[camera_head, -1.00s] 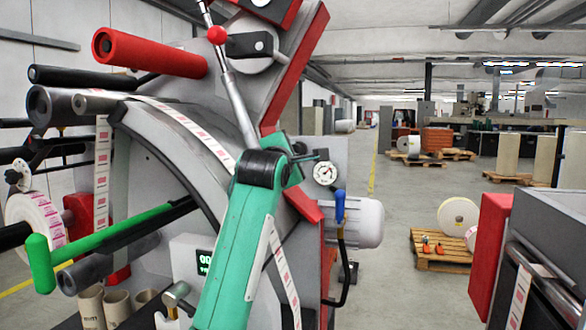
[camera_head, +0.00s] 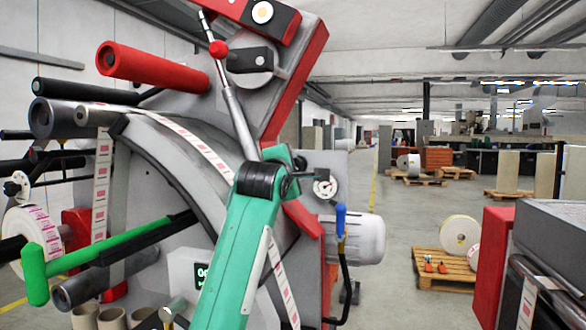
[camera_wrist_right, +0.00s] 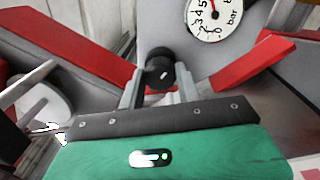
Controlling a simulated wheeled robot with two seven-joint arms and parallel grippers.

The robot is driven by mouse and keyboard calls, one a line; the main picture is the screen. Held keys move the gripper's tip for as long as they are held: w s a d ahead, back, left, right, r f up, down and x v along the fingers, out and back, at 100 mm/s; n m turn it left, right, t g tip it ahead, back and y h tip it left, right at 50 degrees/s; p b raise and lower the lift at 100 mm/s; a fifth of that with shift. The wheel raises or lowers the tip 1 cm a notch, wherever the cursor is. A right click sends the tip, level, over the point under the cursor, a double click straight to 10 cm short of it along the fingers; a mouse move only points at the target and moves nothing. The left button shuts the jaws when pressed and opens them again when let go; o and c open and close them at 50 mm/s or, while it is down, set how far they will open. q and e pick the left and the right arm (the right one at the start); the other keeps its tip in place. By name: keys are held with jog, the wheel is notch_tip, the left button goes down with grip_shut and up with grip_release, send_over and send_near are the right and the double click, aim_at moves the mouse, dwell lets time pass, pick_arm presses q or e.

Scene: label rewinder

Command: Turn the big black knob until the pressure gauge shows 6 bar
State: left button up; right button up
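The big black knob (camera_wrist_right: 160,72) sits in the upper middle of the right wrist view, with a small white mark on its face. My right gripper (camera_wrist_right: 160,84) has one grey finger on each side of it, close against its sides. In the head view the right gripper (camera_head: 296,172) reaches the machine front from below, and its fingers partly hide the knob. The pressure gauge (camera_head: 325,187) is just right of the gripper. In the right wrist view the gauge (camera_wrist_right: 208,14) is cut by the top edge; its red needle points upward, exact reading unclear. My left gripper is not in view.
Red machine plates (camera_wrist_right: 252,62) flank the knob closely. A green-handled bar (camera_head: 35,275) sticks out at left. A grey and red machine (camera_head: 495,255) stands at the right edge.

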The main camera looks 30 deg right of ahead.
jog(key=o, duration=0.4)
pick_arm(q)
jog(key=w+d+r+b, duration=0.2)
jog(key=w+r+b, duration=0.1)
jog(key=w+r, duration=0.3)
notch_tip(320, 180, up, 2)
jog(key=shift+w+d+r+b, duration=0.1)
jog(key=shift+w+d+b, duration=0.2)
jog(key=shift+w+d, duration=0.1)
pick_arm(e)
jog(key=v, duration=1.3)
jog(key=shift+s+a, duration=0.3)
jog(key=shift+f, duration=0.15)
